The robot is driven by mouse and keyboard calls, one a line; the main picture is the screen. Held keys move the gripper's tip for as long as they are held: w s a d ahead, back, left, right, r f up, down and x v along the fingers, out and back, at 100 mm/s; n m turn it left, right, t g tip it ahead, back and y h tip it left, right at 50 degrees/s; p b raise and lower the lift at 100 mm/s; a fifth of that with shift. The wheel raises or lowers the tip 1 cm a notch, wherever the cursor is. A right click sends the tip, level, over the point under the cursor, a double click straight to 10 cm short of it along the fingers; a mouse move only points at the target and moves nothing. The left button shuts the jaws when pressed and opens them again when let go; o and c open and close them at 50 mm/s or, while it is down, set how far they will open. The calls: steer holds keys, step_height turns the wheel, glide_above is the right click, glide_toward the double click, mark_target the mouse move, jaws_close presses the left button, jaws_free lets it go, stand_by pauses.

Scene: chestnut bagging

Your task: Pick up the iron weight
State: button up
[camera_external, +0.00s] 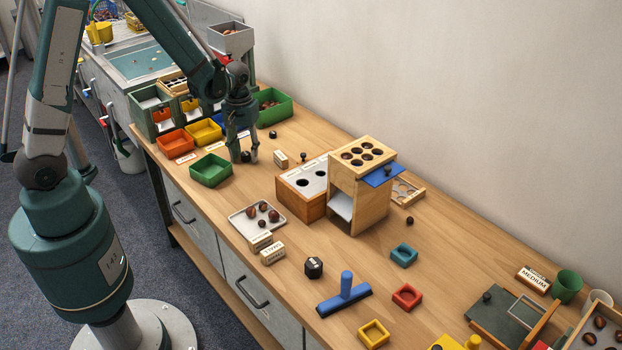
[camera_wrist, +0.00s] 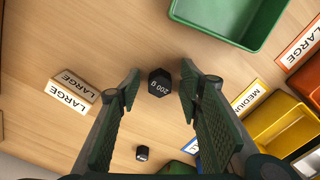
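A black hexagonal weight marked 200 g (camera_wrist: 160,82) stands on the wooden table. It lies between the two fingers of my gripper (camera_wrist: 160,88) in the wrist view, with a gap showing on each side. In the external view my gripper (camera_external: 244,159) points down at the table beside the green tray, and the weight (camera_external: 246,156) shows dark between its fingers. My gripper is open and holds nothing. A smaller black weight (camera_wrist: 142,152) stands apart in the wrist view.
A green tray (camera_wrist: 268,14) is close by. Orange (camera_external: 176,143) and yellow trays stand behind it. A LARGE label block (camera_wrist: 72,92) lies near my left finger in the wrist view. A wooden box with holes (camera_external: 302,205) stands to the right in the external view.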

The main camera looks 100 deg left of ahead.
mark_target(245, 154)
steer(key=c, duration=1.1)
steer(key=shift+r, duration=0.2)
steer(key=shift+r+p, duration=1.3)
steer(key=shift+r, duration=3.55)
